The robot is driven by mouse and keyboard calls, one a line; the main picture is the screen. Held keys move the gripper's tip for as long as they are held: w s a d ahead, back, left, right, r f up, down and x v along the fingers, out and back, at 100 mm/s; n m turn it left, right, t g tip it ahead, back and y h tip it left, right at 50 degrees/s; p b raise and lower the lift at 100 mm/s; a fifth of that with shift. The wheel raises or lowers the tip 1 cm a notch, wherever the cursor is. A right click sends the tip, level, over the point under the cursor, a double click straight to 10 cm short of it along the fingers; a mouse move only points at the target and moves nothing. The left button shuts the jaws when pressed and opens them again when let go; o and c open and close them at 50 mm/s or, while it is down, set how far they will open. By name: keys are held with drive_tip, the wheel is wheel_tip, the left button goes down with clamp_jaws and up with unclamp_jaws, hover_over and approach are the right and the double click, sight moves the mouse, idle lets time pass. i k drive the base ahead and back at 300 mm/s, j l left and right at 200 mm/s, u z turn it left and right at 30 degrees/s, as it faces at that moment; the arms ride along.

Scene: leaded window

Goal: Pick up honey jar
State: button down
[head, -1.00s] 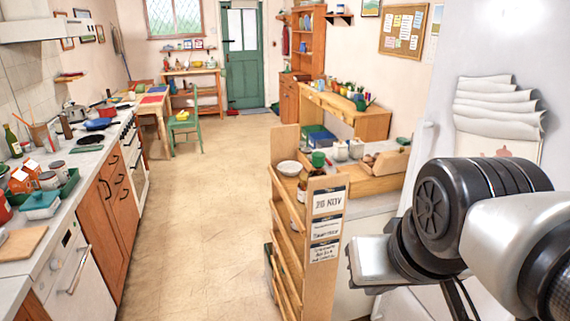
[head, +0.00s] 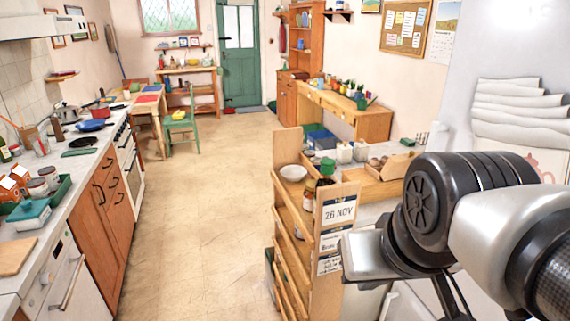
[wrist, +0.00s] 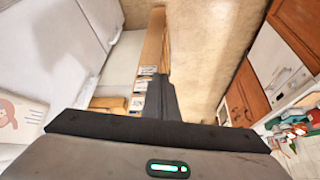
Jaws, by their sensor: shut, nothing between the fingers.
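I cannot tell for sure which jar is the honey jar. On the wooden rack in the middle right, a green-lidded jar (head: 327,168) stands at the top, with a darker jar (head: 309,198) just below it. Two more jars with dark lids (head: 38,188) stand on the left counter; their contents are too small to read. My gripper (wrist: 164,80) shows in the wrist view as a dark finger shape, shut and empty, pointing down over the floor beside the rack. In the head view my arm fills the right side, and the fingertips are not visible there.
The wooden rack (head: 285,255) with dated labels stands close to the left of my arm. A white bowl (head: 293,173) sits on its top. The left counter (head: 65,165) holds several items. The floor (head: 190,240) between is clear. A green chair (head: 183,130) stands farther back.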

sight(308, 195)
drive_tip(key=z, duration=0.65)
drive_tip(key=i+j+z, duration=0.1)
drive_tip(key=j+z, duration=0.15)
drive_tip(key=i+j+z, duration=0.1)
drive_tip(key=j+z, duration=0.45)
drive_tip(key=j, duration=0.2)
drive_tip(key=i+j+z, duration=0.1)
drive_tip(key=j+z, duration=0.2)
drive_tip(key=j, duration=1.8)
